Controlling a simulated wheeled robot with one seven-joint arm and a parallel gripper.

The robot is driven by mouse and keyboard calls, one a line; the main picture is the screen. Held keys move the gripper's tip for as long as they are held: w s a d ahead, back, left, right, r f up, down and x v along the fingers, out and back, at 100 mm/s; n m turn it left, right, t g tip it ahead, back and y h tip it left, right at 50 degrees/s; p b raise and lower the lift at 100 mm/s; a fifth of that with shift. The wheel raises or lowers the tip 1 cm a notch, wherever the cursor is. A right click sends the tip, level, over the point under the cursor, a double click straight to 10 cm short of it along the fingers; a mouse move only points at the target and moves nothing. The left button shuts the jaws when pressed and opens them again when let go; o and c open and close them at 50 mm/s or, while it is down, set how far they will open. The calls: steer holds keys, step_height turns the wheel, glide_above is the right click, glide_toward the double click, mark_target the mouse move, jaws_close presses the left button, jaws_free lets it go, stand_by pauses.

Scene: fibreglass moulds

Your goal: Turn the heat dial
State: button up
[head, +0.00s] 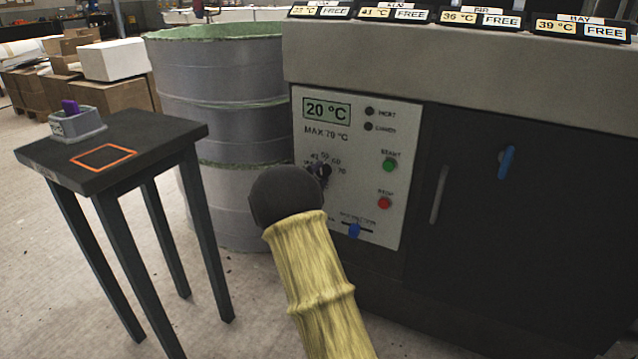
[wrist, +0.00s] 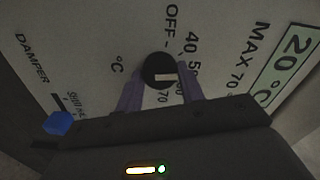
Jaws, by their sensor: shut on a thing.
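The heat dial (wrist: 157,66) is a round black knob with a white mark on the control panel (head: 357,212). It also shows in the head view (head: 323,171), partly covered by my gripper. My gripper (wrist: 160,82) is shut on the dial, with one purple finger on each side. In the wrist view the white mark points right, roughly toward the 50 to 60 part of the scale; the right finger partly covers those numbers. The display (head: 327,110) reads 20 °C, with MAX 70 °C printed below.
A grey drum (head: 215,90) stands left of the panel. A dark table (head: 150,135) with a small grey box (head: 78,127) stands further left.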

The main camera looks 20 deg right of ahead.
steer(key=shift+f+m+b, duration=0.1)
steer(key=shift+m+b, duration=0.25)
steer(key=shift+m, duration=0.25)
steer(key=o, duration=1)
steer(key=p+v, duration=0.5)
steer(key=v, duration=1.2)
